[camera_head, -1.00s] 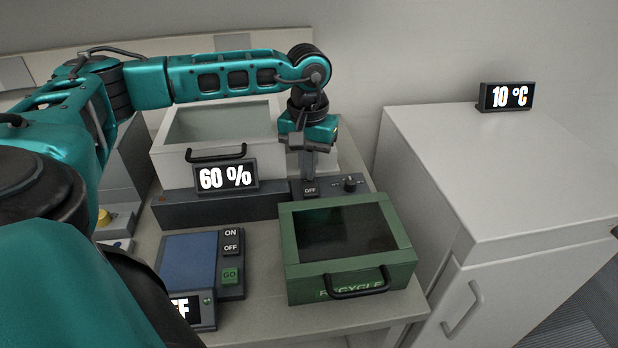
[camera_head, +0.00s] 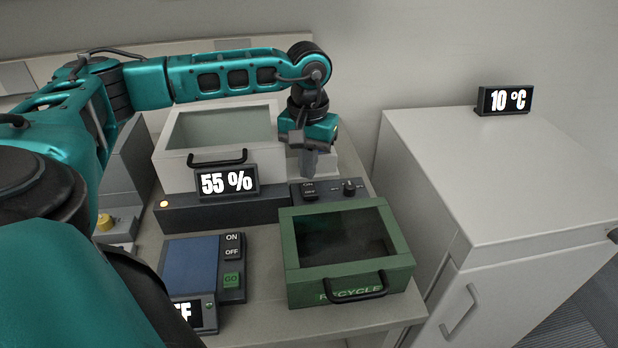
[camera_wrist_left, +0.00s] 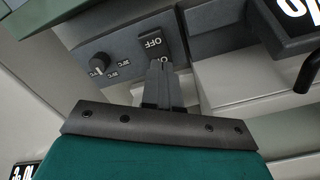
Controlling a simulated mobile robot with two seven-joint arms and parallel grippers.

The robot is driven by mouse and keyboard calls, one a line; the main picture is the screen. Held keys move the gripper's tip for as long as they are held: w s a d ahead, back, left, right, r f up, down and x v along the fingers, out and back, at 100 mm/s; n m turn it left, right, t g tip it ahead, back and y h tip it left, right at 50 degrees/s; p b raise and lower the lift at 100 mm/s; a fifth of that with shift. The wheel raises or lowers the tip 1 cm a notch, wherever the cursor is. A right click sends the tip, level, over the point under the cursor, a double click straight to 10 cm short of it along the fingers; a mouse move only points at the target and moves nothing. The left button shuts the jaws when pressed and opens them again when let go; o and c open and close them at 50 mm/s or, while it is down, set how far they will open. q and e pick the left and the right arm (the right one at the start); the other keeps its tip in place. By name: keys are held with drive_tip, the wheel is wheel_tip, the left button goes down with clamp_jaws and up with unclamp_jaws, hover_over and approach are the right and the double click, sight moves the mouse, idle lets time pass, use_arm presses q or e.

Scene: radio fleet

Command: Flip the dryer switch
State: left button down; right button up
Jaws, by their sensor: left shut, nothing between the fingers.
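The dryer is a white box (camera_head: 172,172) with a black handle and a dark base (camera_head: 225,212). The dryer switch (camera_head: 309,190) is a dark rocker marked ON and OFF at the base's right end. My left gripper (camera_head: 308,174) is shut and empty, pointing down just behind the switch. In the left wrist view, my fingertips (camera_wrist_left: 161,64) are close to the switch (camera_wrist_left: 152,42) and partly hide its ON end; I cannot tell whether they touch. My right gripper is out of view.
A knob (camera_head: 349,187) with temperature marks sits right of the switch. A green RECYCLE box (camera_head: 300,290) stands in front. A blue panel (camera_head: 190,264) with ON, OFF and GO buttons lies front left. A white cabinet (camera_head: 480,180) with a 10 °C display (camera_head: 505,99) stands right.

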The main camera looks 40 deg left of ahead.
sight(308, 185)
use_arm(q)
drive_tip(key=shift+r+p, duration=1.45)
drive_tip(key=shift+r, duration=0.9)
